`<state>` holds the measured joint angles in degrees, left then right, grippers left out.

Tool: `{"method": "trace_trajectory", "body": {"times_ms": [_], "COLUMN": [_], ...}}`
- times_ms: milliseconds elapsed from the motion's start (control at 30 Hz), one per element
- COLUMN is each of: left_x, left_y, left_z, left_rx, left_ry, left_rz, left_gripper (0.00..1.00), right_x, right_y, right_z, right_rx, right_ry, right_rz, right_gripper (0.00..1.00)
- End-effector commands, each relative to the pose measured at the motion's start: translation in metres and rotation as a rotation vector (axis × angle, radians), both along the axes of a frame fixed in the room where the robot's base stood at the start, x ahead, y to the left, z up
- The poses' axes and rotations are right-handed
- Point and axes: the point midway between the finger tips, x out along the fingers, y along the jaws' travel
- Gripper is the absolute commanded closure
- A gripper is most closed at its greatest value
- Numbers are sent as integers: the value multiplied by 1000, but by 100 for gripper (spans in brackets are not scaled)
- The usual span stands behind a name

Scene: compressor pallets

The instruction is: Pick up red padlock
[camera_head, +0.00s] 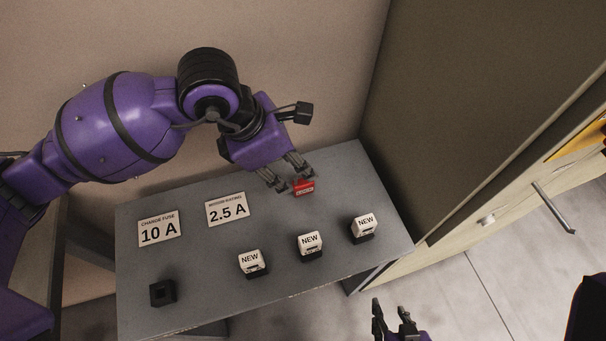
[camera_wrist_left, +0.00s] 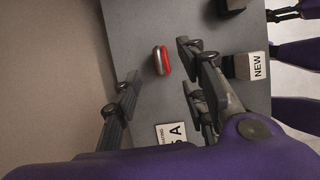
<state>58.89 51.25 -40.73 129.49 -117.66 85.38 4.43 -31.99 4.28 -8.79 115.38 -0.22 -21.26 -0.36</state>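The red padlock (camera_head: 304,187) lies on the grey table (camera_head: 200,265) near its back right part. It also shows in the left wrist view (camera_wrist_left: 162,60), with a grey metal edge along one side. My left gripper (camera_head: 294,178) is open just above and beside the padlock. In the left wrist view its fingers (camera_wrist_left: 158,78) are spread wide, with the padlock lying in line with the gap between them. Nothing is held. My right gripper (camera_head: 392,322) is low in the head view, off the table's front edge, with its fingers apart and empty.
Three white "NEW" blocks on black bases (camera_head: 311,244) stand along the table's front. A "10 A" sign (camera_head: 159,230) and a "2.5 A" sign (camera_head: 228,208) lie at the left, with a black square piece (camera_head: 162,292) below. A tall cabinet (camera_head: 440,120) borders the right; a wall is behind.

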Motion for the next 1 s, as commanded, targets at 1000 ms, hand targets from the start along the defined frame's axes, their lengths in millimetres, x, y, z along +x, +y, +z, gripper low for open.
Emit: {"method": "trace_trajectory", "body": {"times_ms": [1000], "left_x": [6], "left_y": [-19], "left_z": [-67], "left_rx": [-5], "left_ry": [3], "left_rz": [-1], "left_gripper": [88], "right_x": [2], "right_y": [0], "right_z": [4], "right_rx": [1], "right_ry": [-5], "right_rz": [-1], "right_gripper": [60]}}
